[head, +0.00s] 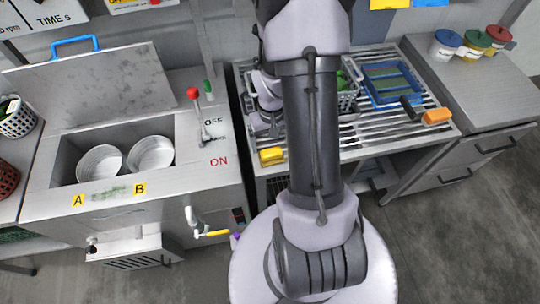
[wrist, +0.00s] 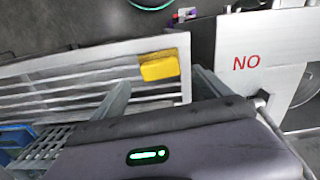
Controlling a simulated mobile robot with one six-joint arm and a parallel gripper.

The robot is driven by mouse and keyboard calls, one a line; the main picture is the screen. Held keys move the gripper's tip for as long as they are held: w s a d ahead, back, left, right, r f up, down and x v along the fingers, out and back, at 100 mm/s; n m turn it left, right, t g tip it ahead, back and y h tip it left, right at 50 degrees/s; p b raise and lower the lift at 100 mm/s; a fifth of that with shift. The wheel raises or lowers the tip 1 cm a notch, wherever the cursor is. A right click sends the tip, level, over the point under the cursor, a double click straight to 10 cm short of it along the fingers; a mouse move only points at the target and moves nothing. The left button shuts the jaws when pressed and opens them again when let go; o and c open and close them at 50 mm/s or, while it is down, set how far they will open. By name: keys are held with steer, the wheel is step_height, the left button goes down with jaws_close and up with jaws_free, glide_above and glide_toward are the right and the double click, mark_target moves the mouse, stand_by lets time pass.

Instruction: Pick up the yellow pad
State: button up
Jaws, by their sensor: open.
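The yellow pad (head: 271,156) lies at the front left corner of the slatted metal rack, left of my arm. In the wrist view the yellow pad (wrist: 158,66) lies on the rack's edge, ahead of and between my two fingertips. My gripper (wrist: 161,78) is open, with nothing between its fingers. The gripper (head: 262,122) also shows in the head view, above the rack's left side and behind the pad, partly hidden by my arm. I cannot tell its exact height above the rack.
The slatted rack (head: 375,141) also bears a blue tray (head: 368,97), a basket of greens (head: 347,104) and an orange pad with a dark handle (head: 437,116). A sink unit (head: 205,180) with a red-knobbed lever (head: 194,94) stands to the left. Lidded tubs (head: 446,46) stand far right.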

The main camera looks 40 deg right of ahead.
mark_target(272, 151)
step_height(272, 151, down, 6)
steer(key=b, duration=0.2)
steer(key=shift+b, duration=0.3)
steer(key=shift+r, duration=0.15)
steer(key=c, duration=1.2)
steer(key=shift+r+p, duration=1.05)
steer(key=shift+r, duration=0.8)
steer(key=w+a, duration=0.1)
steer(key=a, duration=0.4)
steer(key=w+a+r+p, duration=0.1)
steer(key=a, duration=0.4)
steer(key=w+a, duration=0.1)
steer(key=a, duration=0.4)
steer(key=shift+w+a+r+p, duration=0.15)
steer(key=shift+w+a+p, duration=0.05)
steer(key=shift+a+p, duration=0.2)
